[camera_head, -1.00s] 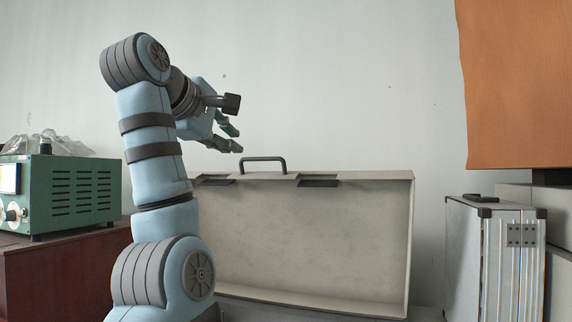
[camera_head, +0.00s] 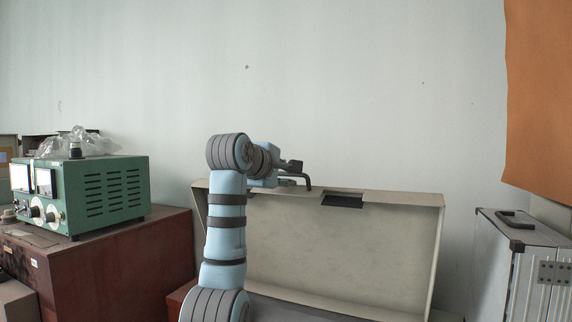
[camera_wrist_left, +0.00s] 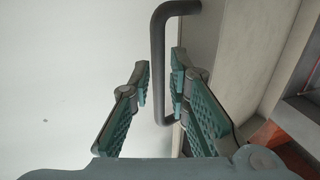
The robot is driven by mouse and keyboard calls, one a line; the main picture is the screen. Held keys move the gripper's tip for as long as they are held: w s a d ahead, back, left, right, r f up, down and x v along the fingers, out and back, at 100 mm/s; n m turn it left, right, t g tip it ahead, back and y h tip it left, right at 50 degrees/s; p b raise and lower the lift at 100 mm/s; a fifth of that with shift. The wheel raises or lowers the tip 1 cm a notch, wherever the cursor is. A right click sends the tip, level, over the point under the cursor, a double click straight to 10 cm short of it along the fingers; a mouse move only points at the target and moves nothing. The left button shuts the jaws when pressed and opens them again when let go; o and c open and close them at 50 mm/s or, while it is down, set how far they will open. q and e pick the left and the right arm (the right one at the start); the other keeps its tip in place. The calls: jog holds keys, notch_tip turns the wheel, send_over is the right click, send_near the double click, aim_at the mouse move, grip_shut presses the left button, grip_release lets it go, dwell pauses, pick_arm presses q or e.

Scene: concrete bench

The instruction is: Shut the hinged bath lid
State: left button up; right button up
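The bath lid (camera_head: 330,245) is a large beige panel standing raised, its hollow inner side facing me. A dark handle (camera_head: 308,180) sits on its top edge, partly hidden by my left gripper. My left gripper (camera_head: 292,174) is at the top edge, by the handle. In the left wrist view my left gripper (camera_wrist_left: 160,88) is open, and the handle's long bar (camera_wrist_left: 157,60) appears between its two green-padded fingers. I cannot tell whether either finger touches it. My left arm hides part of the lid's left side. My right gripper is not in view.
A green instrument box (camera_head: 105,190) stands on a reddish-brown cabinet (camera_head: 130,265) at the left. A ribbed silver case (camera_head: 530,265) stands at the right. An orange panel (camera_head: 550,100) hangs at upper right. The wall above the lid is clear.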

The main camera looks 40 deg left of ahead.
pick_arm(q)
jog(key=shift+w+a, duration=0.1)
jog(key=shift+w+f, duration=0.1)
jog(key=shift+w, duration=0.05)
grip_shut()
